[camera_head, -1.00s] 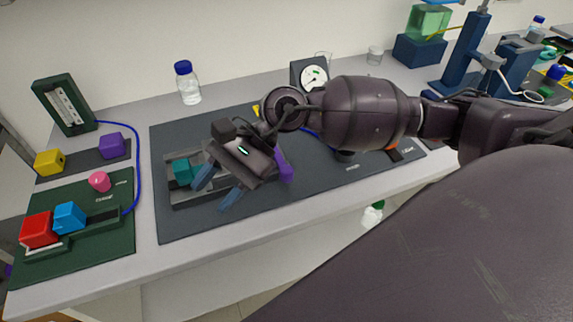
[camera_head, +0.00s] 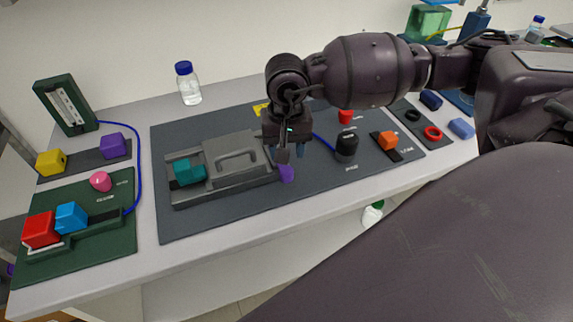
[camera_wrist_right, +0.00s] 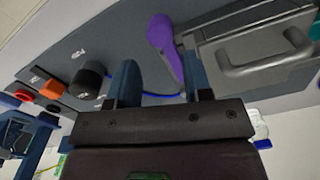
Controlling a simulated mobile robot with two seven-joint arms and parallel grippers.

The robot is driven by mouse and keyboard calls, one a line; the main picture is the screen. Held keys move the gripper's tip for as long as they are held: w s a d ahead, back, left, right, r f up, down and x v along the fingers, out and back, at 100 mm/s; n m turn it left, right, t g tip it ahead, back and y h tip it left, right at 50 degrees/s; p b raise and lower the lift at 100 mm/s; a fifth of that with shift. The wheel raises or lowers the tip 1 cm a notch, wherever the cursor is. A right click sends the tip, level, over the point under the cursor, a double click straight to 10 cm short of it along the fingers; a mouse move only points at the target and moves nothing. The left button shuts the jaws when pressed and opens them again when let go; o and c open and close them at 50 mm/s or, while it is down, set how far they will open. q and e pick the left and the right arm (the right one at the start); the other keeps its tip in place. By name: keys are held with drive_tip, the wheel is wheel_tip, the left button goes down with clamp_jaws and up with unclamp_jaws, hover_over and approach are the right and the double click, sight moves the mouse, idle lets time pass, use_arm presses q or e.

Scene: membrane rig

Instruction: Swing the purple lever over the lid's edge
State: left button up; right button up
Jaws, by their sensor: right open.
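The purple lever (camera_head: 286,173) shows at the right end of the grey lid (camera_head: 222,178), beside its edge; my gripper hides part of it in the head view. In the wrist view the lever (camera_wrist_right: 165,38) has its wide end beyond my fingers and its narrow part between them, closer to the finger at the lid side. My right gripper (camera_head: 288,154) is open, pointing down at the lid's right end. Its two blue fingers (camera_wrist_right: 162,80) are apart with nothing clamped. I cannot tell if a finger touches the lever. My left gripper is not in view.
A teal block (camera_head: 189,172) sits at the lid's left end. A black knob (camera_head: 346,147) and an orange block (camera_head: 387,140) stand to the right on the dark mat (camera_head: 240,215). A blue cable (camera_head: 323,143) runs behind the gripper. The mat's front is clear.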

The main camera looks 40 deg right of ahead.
sight(286, 169)
drive_tip(key=shift+f, duration=2.9)
clamp_jaws()
